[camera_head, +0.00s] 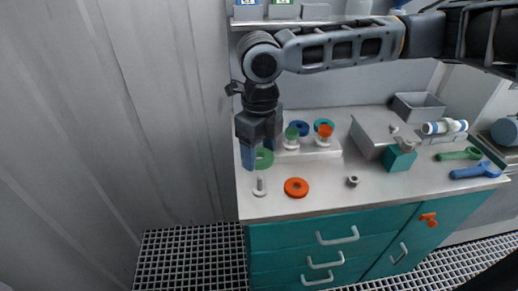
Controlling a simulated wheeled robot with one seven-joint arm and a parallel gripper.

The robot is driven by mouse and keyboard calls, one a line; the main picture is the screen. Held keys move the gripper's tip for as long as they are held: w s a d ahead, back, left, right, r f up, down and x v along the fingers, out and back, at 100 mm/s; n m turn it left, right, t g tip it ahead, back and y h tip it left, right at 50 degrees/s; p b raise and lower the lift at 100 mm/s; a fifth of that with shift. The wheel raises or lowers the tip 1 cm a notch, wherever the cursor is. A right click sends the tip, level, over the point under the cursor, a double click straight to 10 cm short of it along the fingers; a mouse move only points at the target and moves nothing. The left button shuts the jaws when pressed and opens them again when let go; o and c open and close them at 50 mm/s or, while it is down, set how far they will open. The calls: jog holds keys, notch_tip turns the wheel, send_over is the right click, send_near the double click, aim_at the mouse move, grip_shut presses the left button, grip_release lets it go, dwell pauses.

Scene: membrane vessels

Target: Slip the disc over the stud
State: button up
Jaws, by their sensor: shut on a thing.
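A pale upright stud (260,184) on a round base stands on the bench just below and in front of the disc. The disc appears apart from the stud, though the gap in height is hard to judge. A flat orange ring disc (296,188) lies on the bench to the right of the stud.
Behind stand small white holders with a green cap (291,132), a blue ring (299,127) and an orange cap (326,131). A metal nut (352,181), teal block (400,157), grey box (376,135) and wrenches (474,171) lie right. The front middle is mostly clear.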

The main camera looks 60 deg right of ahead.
aim_at(260, 176)
jog(key=shift+f+b, duration=3.5)
jog(key=shift+f, duration=0.6)
jog(key=shift+f+b, duration=0.45)
jog(key=shift+f, duration=0.4)
jog(key=shift+f, duration=0.2)
jog(key=o, duration=1.2)
jog(key=shift+c, duration=0.2)
notch_tip(260, 176, up, 8)
jog(key=shift+f, duration=0.1)
